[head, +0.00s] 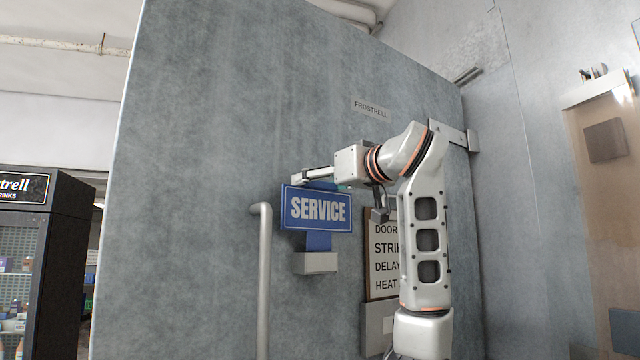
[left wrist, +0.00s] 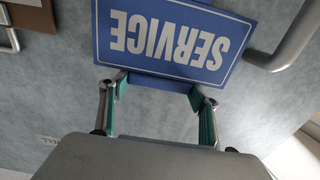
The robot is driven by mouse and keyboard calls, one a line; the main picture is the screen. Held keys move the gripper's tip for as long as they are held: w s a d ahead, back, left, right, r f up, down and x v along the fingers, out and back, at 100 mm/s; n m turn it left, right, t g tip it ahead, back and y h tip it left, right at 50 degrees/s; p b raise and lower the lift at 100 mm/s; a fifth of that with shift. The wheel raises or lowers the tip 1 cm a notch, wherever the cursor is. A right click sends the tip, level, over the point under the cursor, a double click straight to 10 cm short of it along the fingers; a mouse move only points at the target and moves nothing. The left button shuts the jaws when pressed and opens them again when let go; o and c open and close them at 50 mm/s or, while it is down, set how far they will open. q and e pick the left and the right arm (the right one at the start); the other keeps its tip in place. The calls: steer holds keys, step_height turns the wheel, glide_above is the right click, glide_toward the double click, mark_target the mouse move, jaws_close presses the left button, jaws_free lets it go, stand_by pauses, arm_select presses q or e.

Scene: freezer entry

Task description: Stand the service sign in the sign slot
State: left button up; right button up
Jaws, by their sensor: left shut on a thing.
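The service sign (head: 316,208) is a blue plate with white SERVICE lettering, held upright in front of the grey door. A blue stem (head: 318,241) runs down from it to a small pale grey block, the sign slot (head: 316,263). The stem's lower end meets the block's top; I cannot tell whether it is inside. My left gripper (head: 322,182) is shut on the sign's top edge. In the left wrist view the sign (left wrist: 172,38) appears upside down, with teal-padded fingers (left wrist: 157,88) on either side of its blue grip. My right gripper is not in view.
A vertical grey door handle (head: 264,285) stands left of the slot. A notice board (head: 383,260) hangs to the right, partly behind my arm. A FROSTRELL plate (head: 370,108) is above. A dark drinks cooler (head: 62,250) stands far left.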

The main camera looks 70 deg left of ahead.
mark_target(320, 200)
arm_select(q)
steer(key=shift+f+b, duration=1.55)
steer(key=shift+f, duration=0.35)
stand_by(0.9)
steer(key=o, duration=1.1)
steer(key=v, duration=1.2)
